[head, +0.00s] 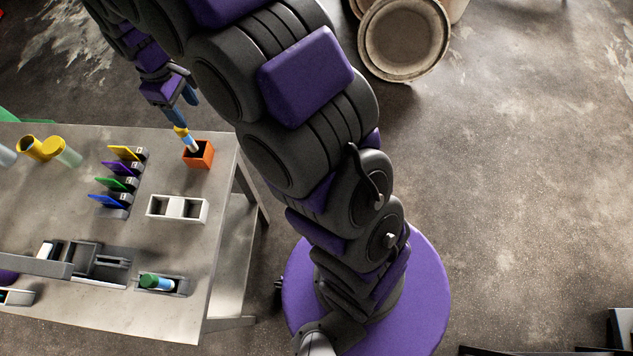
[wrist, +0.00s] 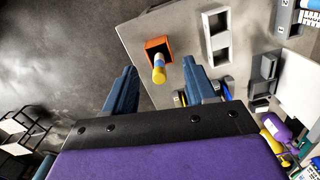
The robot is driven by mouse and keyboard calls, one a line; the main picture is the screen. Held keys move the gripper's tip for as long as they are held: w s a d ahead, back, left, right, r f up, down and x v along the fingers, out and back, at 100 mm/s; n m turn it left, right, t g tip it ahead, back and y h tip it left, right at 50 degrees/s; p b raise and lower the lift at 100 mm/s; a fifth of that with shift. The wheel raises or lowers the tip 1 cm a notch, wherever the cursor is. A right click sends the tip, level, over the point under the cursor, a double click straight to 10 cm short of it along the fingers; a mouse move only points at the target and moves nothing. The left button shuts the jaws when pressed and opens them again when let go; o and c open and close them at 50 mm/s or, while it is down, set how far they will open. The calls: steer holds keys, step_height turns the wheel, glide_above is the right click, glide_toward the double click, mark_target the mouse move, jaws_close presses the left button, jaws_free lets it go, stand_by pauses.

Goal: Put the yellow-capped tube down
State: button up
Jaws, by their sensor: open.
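The yellow-capped tube (head: 185,138) stands in the orange square holder (head: 199,155) near the table's far right corner, leaning a little. In the wrist view the tube (wrist: 158,69) shows its yellow cap toward the camera, with its lower end inside the orange holder (wrist: 158,45). My gripper (head: 183,107) is open just above and behind the tube. In the wrist view the two blue fingers of my gripper (wrist: 160,82) are spread on either side of the tube's cap, with clear gaps, and the tube is not gripped.
The grey table (head: 180,313) also holds a white two-slot rack (head: 177,208), several coloured cards in stands (head: 117,182), a green-capped tube (head: 157,283) lying in a holder, and yellow-topped vials (head: 55,150). Bare tabletop surrounds the orange holder. A round bin (head: 403,40) stands on the floor beyond.

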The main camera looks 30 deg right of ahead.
steer(key=s+d+r+m, duration=0.2)
steer(key=s+d+r, duration=0.15)
steer(key=s, duration=0.35)
steer(key=s+d+r+m, duration=0.2)
steer(key=s+d, duration=0.2)
steer(key=s, duration=0.4)
steer(key=s+d+m, duration=0.2)
steer(key=s, duration=0.7)
steer(key=s+d+m+g, duration=0.1)
steer(key=s+d+m, duration=0.1)
steer(key=s, duration=0.8)
steer(key=shift+s+d+f+m, duration=0.15)
steer(key=shift+d+f+m, duration=0.3)
steer(key=shift+d, duration=0.15)
